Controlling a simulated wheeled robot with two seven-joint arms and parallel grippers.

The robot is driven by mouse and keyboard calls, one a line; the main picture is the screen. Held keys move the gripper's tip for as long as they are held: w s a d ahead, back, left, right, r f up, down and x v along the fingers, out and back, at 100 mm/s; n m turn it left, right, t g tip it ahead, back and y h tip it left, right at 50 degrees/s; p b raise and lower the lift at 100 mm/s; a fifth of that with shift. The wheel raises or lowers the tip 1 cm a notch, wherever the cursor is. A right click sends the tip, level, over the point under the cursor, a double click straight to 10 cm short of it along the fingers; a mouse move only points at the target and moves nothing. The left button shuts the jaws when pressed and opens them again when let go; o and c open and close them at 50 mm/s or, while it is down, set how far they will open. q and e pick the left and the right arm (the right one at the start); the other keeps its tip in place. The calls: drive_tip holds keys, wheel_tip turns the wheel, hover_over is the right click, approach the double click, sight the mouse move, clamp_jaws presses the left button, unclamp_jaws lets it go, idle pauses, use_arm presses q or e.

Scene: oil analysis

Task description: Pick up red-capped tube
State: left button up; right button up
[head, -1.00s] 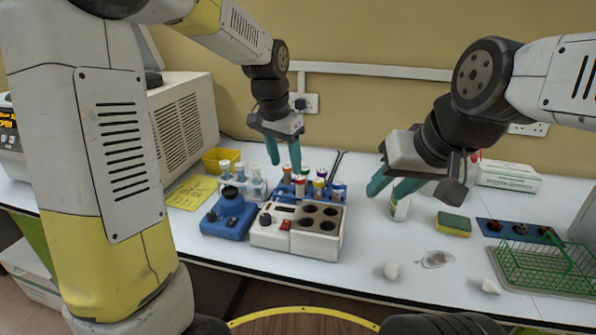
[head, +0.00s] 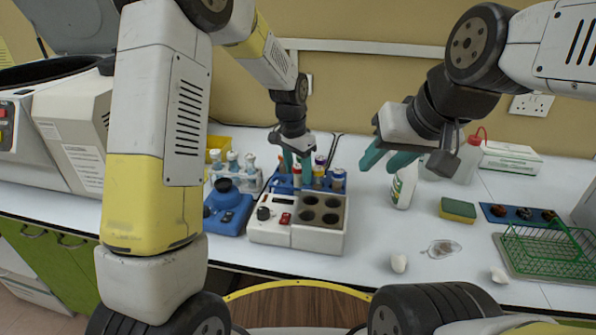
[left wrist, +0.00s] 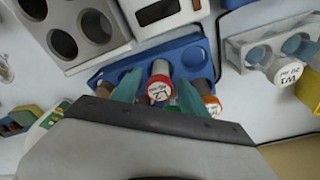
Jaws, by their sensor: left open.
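The red-capped tube (head: 297,171) stands in the blue tube rack (head: 275,185) behind the white heating block. In the left wrist view its red-rimmed cap (left wrist: 160,87) carries a white label and lies between my two teal fingers. My left gripper (head: 297,161) is open and lowered over the rack, with one finger on each side of that tube. The left wrist view also shows the fingers (left wrist: 160,92) apart around the cap; whether they touch it I cannot tell. My right gripper (head: 386,163) is open and empty, above the table to the right of the rack.
Other capped tubes (head: 338,176) crowd the rack close to my left fingers. The white block with round wells (head: 320,235) and a blue device (head: 226,208) stand in front. A clear tube holder (head: 247,183) is to the left. A bottle (head: 404,187) and sponge (head: 458,209) are to the right.

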use_arm(q)
clamp_jaws()
idle(0.3)
wheel_tip(320, 180, up, 10)
drive_tip(key=shift+f, duration=0.1)
idle(0.4)
